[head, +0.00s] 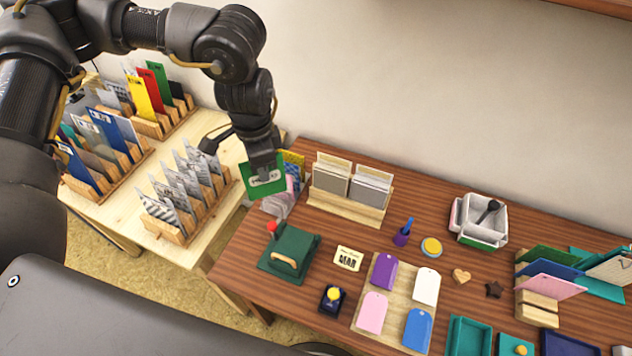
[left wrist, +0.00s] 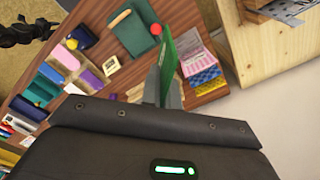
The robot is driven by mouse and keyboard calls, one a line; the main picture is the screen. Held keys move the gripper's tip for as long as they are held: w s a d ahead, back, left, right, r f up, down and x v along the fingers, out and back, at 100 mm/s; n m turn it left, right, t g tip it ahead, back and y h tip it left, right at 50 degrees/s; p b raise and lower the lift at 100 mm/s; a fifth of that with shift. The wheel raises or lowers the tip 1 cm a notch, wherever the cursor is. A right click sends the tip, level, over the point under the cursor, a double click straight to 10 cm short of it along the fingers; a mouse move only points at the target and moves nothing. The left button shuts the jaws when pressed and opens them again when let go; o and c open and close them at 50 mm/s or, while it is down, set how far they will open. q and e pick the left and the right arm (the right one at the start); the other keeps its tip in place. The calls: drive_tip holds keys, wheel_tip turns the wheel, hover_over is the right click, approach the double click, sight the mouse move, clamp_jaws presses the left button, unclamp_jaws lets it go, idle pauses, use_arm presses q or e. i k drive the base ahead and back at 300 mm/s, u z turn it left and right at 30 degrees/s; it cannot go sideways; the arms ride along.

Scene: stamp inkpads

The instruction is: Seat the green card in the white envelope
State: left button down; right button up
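My left gripper (head: 264,165) is shut on a green card (head: 257,186) and holds it up near the left end of the brown table. The card has a pale label and hangs below the fingers. In the left wrist view the gripper (left wrist: 166,85) pinches the card (left wrist: 167,55), seen nearly edge-on. A white flat piece (head: 426,287) lies on a light board, well to the right of the card. A whitish sheet (head: 608,269) stands at the far right, cut by the frame. I cannot tell which of these is the white envelope. My right gripper is not in view.
Patterned packets (head: 290,180) stand close behind the card. A wooden holder with grey cards (head: 345,207) is to its right, and a green pad with a wooden handle (head: 288,252) is below. Slotted racks (head: 205,180) fill the left table. A white bin (head: 480,222) stands at the back.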

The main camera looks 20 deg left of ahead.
sight(370, 195)
drive_tip(key=k, duration=0.5)
drive_tip(key=z, duration=3.4)
drive_tip(key=k, duration=1.6)
drive_tip(key=u, duration=1.1)
drive_tip(key=i, duration=0.5)
drive_tip(key=z, duration=0.05)
